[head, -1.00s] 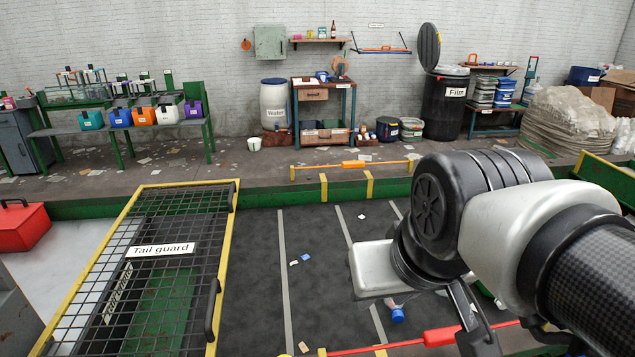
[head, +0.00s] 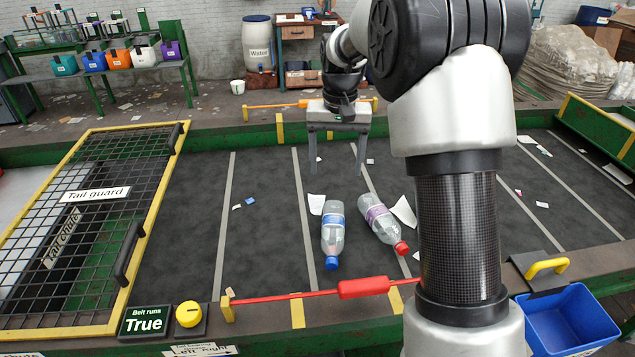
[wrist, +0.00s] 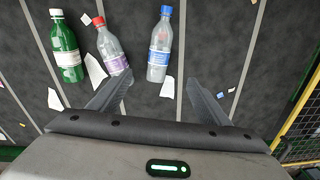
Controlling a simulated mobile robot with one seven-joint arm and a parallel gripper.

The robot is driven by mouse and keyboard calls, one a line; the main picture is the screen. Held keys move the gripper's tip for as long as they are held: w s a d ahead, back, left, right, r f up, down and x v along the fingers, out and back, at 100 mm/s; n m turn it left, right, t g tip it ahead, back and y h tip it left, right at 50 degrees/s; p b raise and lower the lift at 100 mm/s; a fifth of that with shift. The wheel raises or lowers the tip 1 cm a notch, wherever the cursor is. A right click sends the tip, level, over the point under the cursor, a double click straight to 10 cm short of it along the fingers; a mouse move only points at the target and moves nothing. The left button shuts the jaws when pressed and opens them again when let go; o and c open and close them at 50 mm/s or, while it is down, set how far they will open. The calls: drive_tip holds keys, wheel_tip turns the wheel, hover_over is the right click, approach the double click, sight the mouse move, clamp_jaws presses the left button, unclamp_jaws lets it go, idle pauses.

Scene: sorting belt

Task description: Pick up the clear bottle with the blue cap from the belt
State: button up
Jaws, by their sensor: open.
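The clear bottle with the blue cap (head: 332,228) lies on its side on the dark belt (head: 265,215), its cap toward the near edge in the head view. It has a blue and white label and also shows in the wrist view (wrist: 158,58). My gripper (head: 336,172) is open and empty above the belt, on the far side of this bottle. In the wrist view its fingertips (wrist: 160,80) are spread either side of the bottle's base end in the picture. I cannot tell how high above the belt they are.
A clear bottle with a red cap (head: 381,220) lies close to its right, and a green bottle (wrist: 65,46) lies beyond that. Paper scraps are scattered around. A red bar (head: 362,287) runs along the near edge. The mesh tail guard (head: 90,220) is left; a blue bin (head: 567,318) stands at right.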

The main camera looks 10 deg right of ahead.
hover_over(334, 216)
wheel_tip(334, 216, down, 5)
drive_tip(key=shift+g, duration=0.3)
drive_tip(key=f, duration=1)
drive_tip(key=shift+s+a+f, duration=0.25)
drive_tip(key=shift+a+f, duration=0.05)
drive_tip(key=shift+f, duration=0.1)
drive_tip(key=shift+w+d+f, duration=0.1)
drive_tip(key=shift+d+f, duration=0.05)
drive_tip(key=shift+f, duration=1.3)
drive_tip(key=shift+w+d+f, duration=0.1)
drive_tip(key=shift+f, duration=1.35)
drive_tip(key=shift+c, duration=0.5)
drive_tip(key=c, duration=1)
